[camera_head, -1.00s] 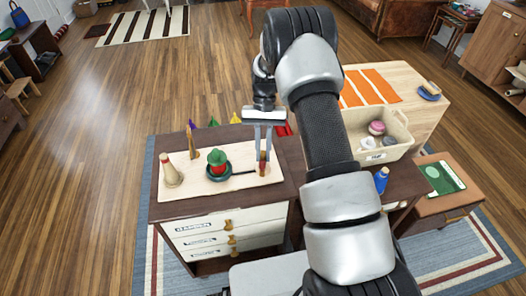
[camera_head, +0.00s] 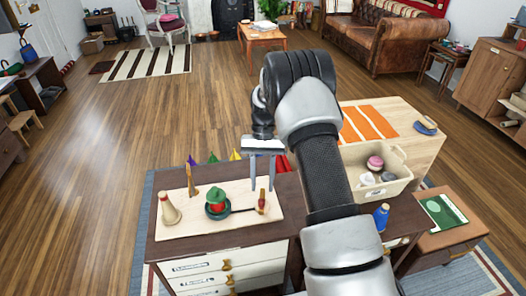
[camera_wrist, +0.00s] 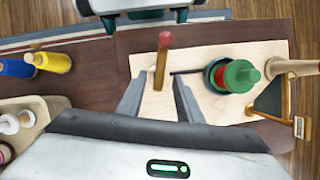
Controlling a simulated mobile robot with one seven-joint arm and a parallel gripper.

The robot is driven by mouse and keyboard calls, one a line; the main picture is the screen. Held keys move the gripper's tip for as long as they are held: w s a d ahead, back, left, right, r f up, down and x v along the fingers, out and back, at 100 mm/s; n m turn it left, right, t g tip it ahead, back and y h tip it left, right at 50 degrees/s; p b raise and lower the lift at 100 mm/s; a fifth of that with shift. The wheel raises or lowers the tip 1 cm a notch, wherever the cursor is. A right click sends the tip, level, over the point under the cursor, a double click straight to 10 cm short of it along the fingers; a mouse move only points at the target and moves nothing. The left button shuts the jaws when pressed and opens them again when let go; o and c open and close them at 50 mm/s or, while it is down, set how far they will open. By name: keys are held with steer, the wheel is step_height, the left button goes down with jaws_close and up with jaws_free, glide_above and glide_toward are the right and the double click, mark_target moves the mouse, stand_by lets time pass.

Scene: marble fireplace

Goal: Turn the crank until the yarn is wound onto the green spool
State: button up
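A pale wooden board (camera_head: 240,222) lies on the dark cabinet. On it stands the green spool (camera_head: 216,195), with a red band below its green top and a dark green round base. The crank's dark arm runs right from it to an upright handle (camera_head: 261,203), tan with a red top. The handle also shows in the wrist view (camera_wrist: 159,75). I cannot make out a yarn strand.
The wrist view shows a yellow spool (camera_wrist: 52,62).

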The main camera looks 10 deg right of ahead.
steer(key=p+v, duration=0.1)
steer(key=v, duration=1.3)
steer(key=shift+w+r, duration=0.2)
steer(key=shift+r, duration=0.05)
steer(key=s+r+t+p, duration=0.2)
steer(key=s+r, duration=0.2)
steer(key=r, duration=0.4)
steer(key=s+r+n+t+p, duration=0.15)
steer(key=s+r, duration=0.25)
steer(key=r, duration=0.4)
steer(key=s+r+t+p, duration=0.1)
steer(key=s+r+p, duration=0.25)
steer(key=r, duration=0.45)
steer(key=s+r+t+p, duration=0.2)
steer(key=s, duration=0.8)
steer(key=s+r+n+t+h+p, duration=0.1)
steer(key=s+t+p, duration=0.1)
steer(key=s, duration=0.8)
steer(key=shift+s+a+r+t, duration=0.25)
steer(key=shift+a+r+t, duration=0.2)
steer(key=shift+t, duration=0.2)
